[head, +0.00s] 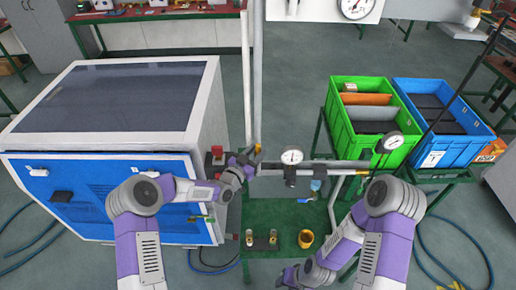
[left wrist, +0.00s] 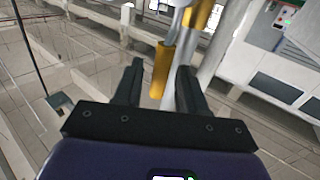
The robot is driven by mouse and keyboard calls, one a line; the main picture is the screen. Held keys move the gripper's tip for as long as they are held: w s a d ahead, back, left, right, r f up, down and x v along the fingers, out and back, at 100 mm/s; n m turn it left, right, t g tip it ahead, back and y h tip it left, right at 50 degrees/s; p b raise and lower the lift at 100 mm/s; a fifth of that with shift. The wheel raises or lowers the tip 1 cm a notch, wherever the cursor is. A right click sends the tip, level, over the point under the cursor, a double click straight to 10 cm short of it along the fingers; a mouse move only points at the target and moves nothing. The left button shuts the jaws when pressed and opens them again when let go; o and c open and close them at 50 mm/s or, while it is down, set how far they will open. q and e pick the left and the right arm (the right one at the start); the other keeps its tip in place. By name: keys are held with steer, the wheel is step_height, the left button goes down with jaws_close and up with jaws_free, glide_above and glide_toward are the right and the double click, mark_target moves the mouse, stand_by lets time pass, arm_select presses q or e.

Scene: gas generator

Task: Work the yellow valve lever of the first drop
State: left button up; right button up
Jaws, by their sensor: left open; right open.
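The yellow valve lever (left wrist: 160,72) shows in the left wrist view as a yellow bar, in line with the gap between the fingers. My left gripper (left wrist: 160,65) is open around that line of sight, with dark fingers on either side; I cannot tell whether the lever is inside the jaws or just beyond them. In the head view my left gripper (head: 248,163) is at the white upright pipe, and a small yellow tip (head: 257,148) shows beside it. My right gripper (head: 288,277) is low at the bottom, away from the lever; its jaws are small and partly hidden.
A horizontal pipe with a gauge (head: 291,157) runs right of my left gripper. A blue and white cabinet (head: 105,190) stands on the left. A green crate (head: 350,98) and a blue crate (head: 445,140) stand on the right. A yellow cup (head: 305,239) sits on the green surface below.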

arm_select(q)
steer(key=shift+x, duration=0.85)
jaws_close()
